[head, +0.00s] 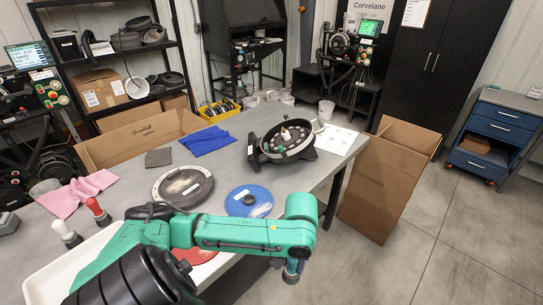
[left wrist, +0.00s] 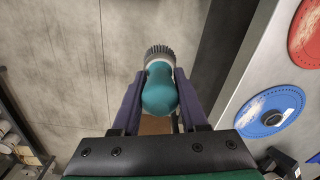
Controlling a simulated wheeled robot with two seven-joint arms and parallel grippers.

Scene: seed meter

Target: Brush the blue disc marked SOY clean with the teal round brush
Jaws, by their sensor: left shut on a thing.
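The blue disc (head: 249,200) lies flat on the grey table near its front edge, with pale dusty residue on its face and a dark hub. It also shows at the right of the left wrist view (left wrist: 270,111); I cannot read its marking. My left gripper (head: 292,269) is beyond the table's front edge, over the floor and apart from the disc. In the left wrist view its fingers (left wrist: 153,98) are shut on the teal round brush (left wrist: 159,92), whose grey bristles point away from the gripper. My right gripper is not in view.
A dark grey disc (head: 183,186) lies left of the blue one. A red disc (head: 199,256) is partly hidden by my arm. The seed meter (head: 286,141) stands behind. Blue cloth (head: 207,140), pink cloth (head: 78,192) and a cardboard box (head: 383,183) are around.

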